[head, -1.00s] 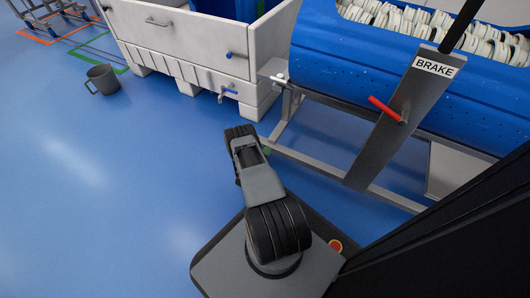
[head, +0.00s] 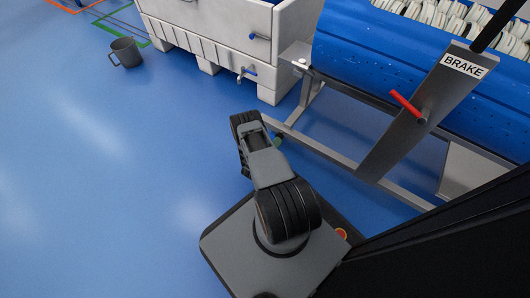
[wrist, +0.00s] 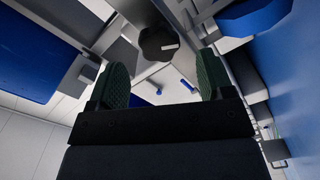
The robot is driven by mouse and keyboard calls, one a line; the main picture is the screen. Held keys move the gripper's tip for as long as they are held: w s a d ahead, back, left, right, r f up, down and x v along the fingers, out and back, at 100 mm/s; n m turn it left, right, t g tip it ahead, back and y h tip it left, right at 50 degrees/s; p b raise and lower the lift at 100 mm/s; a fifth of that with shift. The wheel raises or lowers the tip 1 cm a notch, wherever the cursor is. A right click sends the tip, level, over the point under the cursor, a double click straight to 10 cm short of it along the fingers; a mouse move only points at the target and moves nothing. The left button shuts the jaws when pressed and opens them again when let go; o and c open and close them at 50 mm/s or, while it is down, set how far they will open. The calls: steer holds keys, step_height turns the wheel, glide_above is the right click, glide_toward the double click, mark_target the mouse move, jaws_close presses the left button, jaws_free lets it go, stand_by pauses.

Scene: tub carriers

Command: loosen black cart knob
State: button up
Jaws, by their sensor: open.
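The black knob (wrist: 158,43) shows in the wrist view on a grey metal part of the cart frame, with a small pale mark on its face. My gripper (wrist: 162,80) is open, its two green-padded fingers apart with nothing between them. The knob appears beyond the fingertips, between them in the picture; I cannot tell how far. In the head view my arm reaches toward the near corner of the metal cart frame (head: 340,163), and only a bit of green finger (head: 278,139) shows past the arm. The knob is hidden there.
A blue tub (head: 375,60) with white items sits on the cart. A grey BRAKE panel (head: 400,140) with a red lever (head: 405,103) stands at right. Floor at left is clear.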

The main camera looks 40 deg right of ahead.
steer(key=p+v, duration=0.2)
steer(key=v, duration=0.6)
steer(key=shift+a, duration=0.3)
